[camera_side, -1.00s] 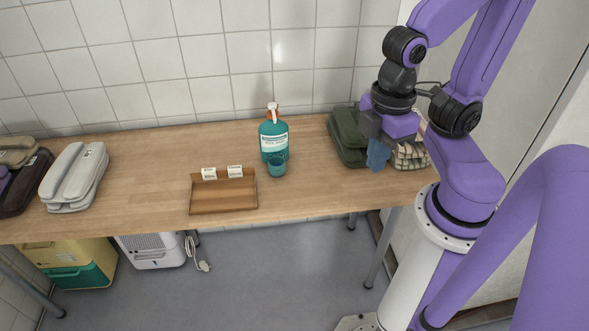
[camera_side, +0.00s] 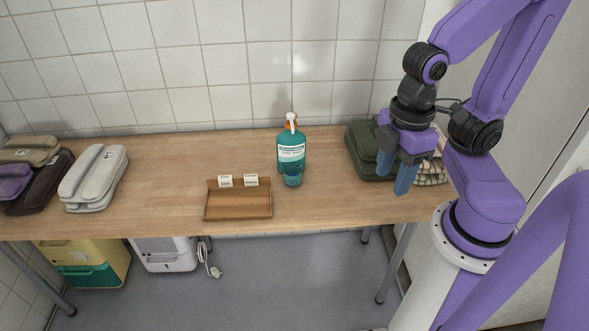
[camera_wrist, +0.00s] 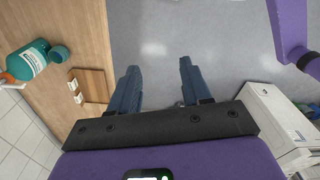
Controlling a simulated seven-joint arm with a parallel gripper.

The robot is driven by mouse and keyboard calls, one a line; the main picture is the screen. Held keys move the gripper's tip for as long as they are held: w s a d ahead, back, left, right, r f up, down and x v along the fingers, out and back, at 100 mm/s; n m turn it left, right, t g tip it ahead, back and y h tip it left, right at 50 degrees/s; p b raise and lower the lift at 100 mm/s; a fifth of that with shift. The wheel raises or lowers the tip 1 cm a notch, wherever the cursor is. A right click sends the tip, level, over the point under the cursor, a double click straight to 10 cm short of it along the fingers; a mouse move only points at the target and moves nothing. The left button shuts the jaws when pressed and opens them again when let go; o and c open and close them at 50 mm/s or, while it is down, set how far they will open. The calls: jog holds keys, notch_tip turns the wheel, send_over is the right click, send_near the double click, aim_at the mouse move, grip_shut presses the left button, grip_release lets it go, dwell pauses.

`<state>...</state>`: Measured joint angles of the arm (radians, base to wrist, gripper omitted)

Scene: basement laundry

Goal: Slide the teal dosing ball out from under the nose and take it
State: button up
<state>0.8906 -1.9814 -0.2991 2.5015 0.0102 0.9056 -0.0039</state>
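The teal dosing ball (camera_side: 292,177) rests on the wooden table against the front of a teal detergent bottle (camera_side: 291,152). The bottle has a white label and a white pump nose (camera_side: 291,121) with an orange collar. In the wrist view the ball (camera_wrist: 59,54) sits beside the bottle (camera_wrist: 27,62), at the upper left. My gripper (camera_side: 393,178) is to the right of them, above the table's right part. Its two blue fingers are apart with nothing between them, as the wrist view also shows (camera_wrist: 159,66).
A shallow brown tray (camera_side: 238,206) with two white cards stands left of the ball, near the front edge. Grey folded things (camera_side: 93,180) are at the left. The table between ball and gripper is clear.

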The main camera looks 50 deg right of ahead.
aim_at(293, 173)
jog(key=o, duration=0.5)
jog(key=shift+w+a+f, duration=0.15)
jog(key=shift+w+a, duration=0.15)
jog(key=shift+o, duration=0.9)
jog(key=w+a+f+m+y, duration=0.2)
jog(key=w+a+m, duration=0.2)
jog(key=w, duration=0.5)
jog(key=shift+a+f+m+y, duration=0.3)
jog(key=shift+a+f, duration=0.05)
jog(key=shift+a, duration=0.6)
jog(key=w+d+f+m+t+h, duration=0.1)
jog(key=w+d+f+m+t, duration=0.15)
jog(key=w+m, duration=0.45)
jog(key=w+d+f+m+t+h, duration=0.1)
jog(key=w+d+f+m+t, duration=0.2)
jog(key=w, duration=0.9)
jog(key=d+f+m+g+h, duration=0.1)
jog(key=d+f+m+h, duration=0.2)
jog(key=d, duration=0.7)
notch_tip(293, 173, down, 2)
jog(key=shift+w+f+m+h, duration=0.25)
jog(key=shift+w+m+h, duration=0.05)
jog(key=shift+m, duration=0.5)
jog(key=shift+f+g, duration=0.1)
jog(key=shift+g, duration=0.15)
